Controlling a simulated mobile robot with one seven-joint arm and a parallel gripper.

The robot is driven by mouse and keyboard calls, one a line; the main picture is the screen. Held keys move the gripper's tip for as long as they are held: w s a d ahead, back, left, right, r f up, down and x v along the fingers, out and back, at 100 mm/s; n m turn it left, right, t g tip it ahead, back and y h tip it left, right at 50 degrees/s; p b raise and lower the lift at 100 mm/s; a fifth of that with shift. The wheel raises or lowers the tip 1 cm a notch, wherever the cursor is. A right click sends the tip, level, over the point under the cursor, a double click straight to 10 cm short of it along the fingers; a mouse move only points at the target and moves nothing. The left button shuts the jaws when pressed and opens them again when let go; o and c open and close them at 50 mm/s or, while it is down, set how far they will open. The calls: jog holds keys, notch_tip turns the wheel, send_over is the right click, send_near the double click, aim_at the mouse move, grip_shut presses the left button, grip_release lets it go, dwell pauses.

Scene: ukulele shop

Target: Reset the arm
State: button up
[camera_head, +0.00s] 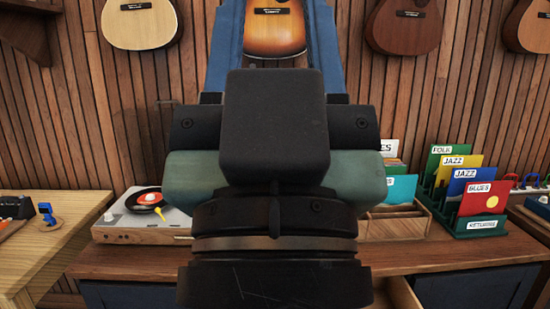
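My gripper (276,8) points away and upward in the middle of the head view. Its two blue fingers stand wide apart, one on each side of a sunburst ukulele body behind them. The gap between the fingers looks empty. The fingertips reach the top edge of the picture and are cut off. My black wrist housing and arm fill the centre and hide the middle of the counter behind.
A wooden counter (430,252) runs behind my arm. On it stand a record player (125,228) at left and a green record rack (480,224) with labelled sleeves at right. A drawer (400,292) seems partly open. A lighter table (60,240) is at far left. Ukuleles (140,25) hang on the slatted wall.

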notch_tip(320, 180, up, 14)
jog(key=p, duration=1.1)
jog(key=shift+f, duration=0.25)
dwell(0.5)
